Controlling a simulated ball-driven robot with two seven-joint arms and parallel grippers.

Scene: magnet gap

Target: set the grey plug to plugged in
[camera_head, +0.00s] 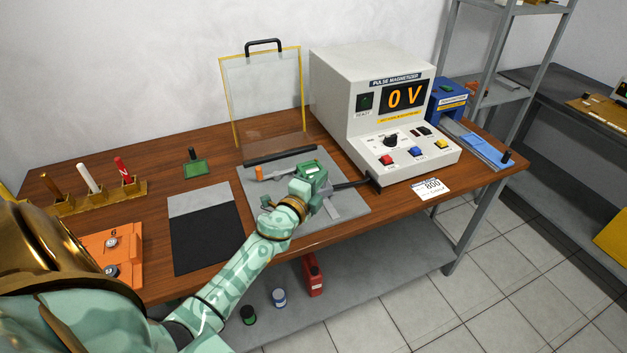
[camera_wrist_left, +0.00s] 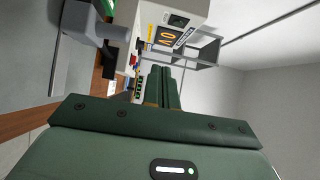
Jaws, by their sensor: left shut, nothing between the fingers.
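My left arm reaches over the grey base plate (camera_head: 350,212) on the bench. My left gripper (camera_head: 312,181) is at a green and grey fixture there; in the left wrist view its green fingers (camera_wrist_left: 161,88) are together and empty, pointing past the magnetizer. A dark grey bar-like lead with a plug-like end (camera_head: 372,183) lies at the front left corner of the white pulse magnetizer (camera_head: 335,95); it is probably the grey plug. I cannot tell whether it is seated. A grey block with a round stub (camera_wrist_left: 95,22) shows in the left wrist view. My right gripper is out of view.
A clear yellow-edged shield (camera_head: 262,95) stands behind the plate. A blue unit (camera_head: 449,99) is right of the magnetizer. A black and grey mat (camera_head: 205,235), an orange tray (camera_head: 95,240) and a rack of rods (camera_head: 100,195) are at left. A price-like card (camera_head: 430,189) lies at the front.

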